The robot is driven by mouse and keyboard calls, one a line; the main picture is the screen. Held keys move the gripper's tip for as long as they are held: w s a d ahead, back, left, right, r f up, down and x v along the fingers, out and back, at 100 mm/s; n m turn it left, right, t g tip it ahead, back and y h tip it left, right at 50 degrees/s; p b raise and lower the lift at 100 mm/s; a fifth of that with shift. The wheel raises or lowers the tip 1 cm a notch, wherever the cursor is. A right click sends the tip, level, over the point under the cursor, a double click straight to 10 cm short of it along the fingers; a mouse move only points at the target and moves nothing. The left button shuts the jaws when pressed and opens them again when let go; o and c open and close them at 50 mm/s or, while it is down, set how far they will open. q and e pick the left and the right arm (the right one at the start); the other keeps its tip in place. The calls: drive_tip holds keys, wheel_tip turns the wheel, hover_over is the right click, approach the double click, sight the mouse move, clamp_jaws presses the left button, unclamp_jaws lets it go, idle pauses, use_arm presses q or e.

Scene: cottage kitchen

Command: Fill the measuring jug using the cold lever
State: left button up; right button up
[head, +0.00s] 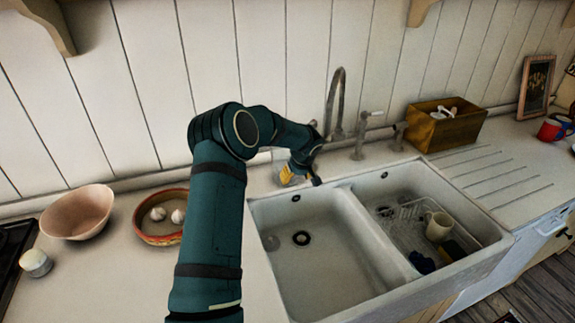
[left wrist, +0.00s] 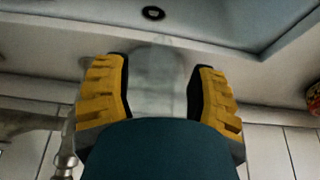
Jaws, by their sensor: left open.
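A clear, faint vessel, seemingly the measuring jug (head: 278,157), stands on the counter behind the left basin, partly hidden by my left arm. In the left wrist view the jug (left wrist: 157,82) is between the two yellow fingers, with a gap visible at the sides. My left gripper (head: 299,177) is open at the jug; it also shows in the left wrist view (left wrist: 160,66). The tall curved tap (head: 341,80) rises just right of the gripper. A lever (head: 371,114) is right of the spout; which lever is cold I cannot tell. My right gripper is out of view.
The left basin (head: 315,270) is empty. The right basin holds a wire rack (head: 405,217) with a cream mug (head: 438,226). A wooden box (head: 445,124) stands right of the tap.

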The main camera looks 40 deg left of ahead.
use_arm(q)
drive_tip(key=shift+f, duration=0.3)
drive_tip(key=shift+a, duration=0.1)
clamp_jaws()
drive_tip(key=shift+r, duration=0.1)
